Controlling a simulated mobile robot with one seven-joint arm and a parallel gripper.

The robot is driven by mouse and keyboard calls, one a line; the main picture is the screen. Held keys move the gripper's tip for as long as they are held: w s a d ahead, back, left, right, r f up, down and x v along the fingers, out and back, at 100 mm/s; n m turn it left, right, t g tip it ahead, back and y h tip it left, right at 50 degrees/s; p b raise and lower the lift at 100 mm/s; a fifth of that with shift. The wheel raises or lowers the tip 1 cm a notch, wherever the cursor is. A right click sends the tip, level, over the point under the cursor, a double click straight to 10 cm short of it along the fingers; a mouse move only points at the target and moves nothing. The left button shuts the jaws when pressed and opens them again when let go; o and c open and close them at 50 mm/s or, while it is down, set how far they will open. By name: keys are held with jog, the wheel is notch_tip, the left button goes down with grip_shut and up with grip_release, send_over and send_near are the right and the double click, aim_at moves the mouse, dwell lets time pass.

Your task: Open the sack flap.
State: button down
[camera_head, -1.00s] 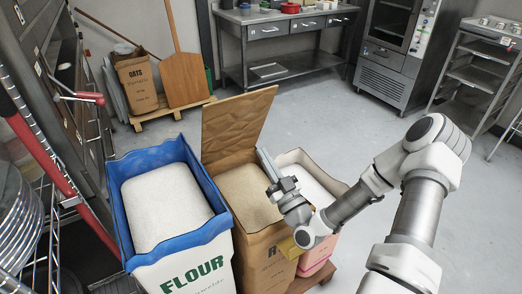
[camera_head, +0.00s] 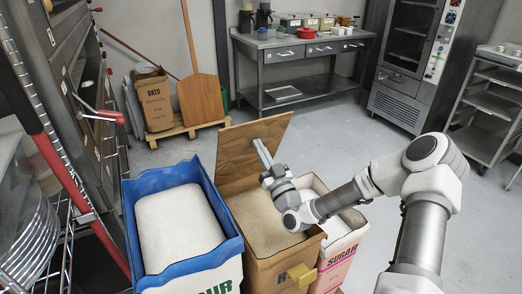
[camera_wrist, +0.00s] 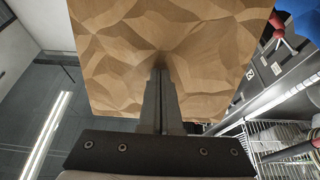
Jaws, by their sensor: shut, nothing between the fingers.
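The middle brown paper sack (camera_head: 262,270) stands with its flap (camera_head: 235,150) raised at the back edge, tilted away from me, and its mouth uncovered. Pale tan grain (camera_head: 262,222) shows inside. My gripper (camera_head: 258,143) is shut and empty, in front of the flap's inner face, with its fingers pointing up at it. In the wrist view the creased flap (camera_wrist: 200,45) fills the upper middle and the closed fingertips (camera_wrist: 160,75) reach its surface. Whether they touch it is hard to tell.
A blue-lined flour sack (camera_head: 135,200) stands close on the left, and a pink and white sugar sack (camera_head: 345,240) on the right. An oats sack (camera_head: 153,105) and a wooden peel (camera_head: 200,100) stand behind. Open floor (camera_head: 330,150) lies behind the sacks.

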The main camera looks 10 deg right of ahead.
jog(key=shift+w+r, duration=0.1)
jog(key=w+r+g+p, duration=0.1)
jog(key=w, duration=0.1)
jog(key=w+a+r+g+p, duration=0.1)
jog(key=w+p, duration=0.1)
jog(key=w+a+r+p, duration=0.1)
jog(key=w, duration=0.1)
jog(key=shift+a+r+g+h, duration=0.1)
jog(key=shift+r+g+h, duration=0.15)
jog(key=shift+g+h, duration=0.15)
jog(key=w+a+g+h, duration=0.1)
jog(key=w+a+g, duration=0.1)
jog(key=w, duration=0.6)
jog(key=shift+w+a+g+b, duration=0.3)
jog(key=shift+w+a+b, duration=0.05)
jog(key=shift+w+b, duration=0.05)
jog(key=shift+s, duration=0.15)
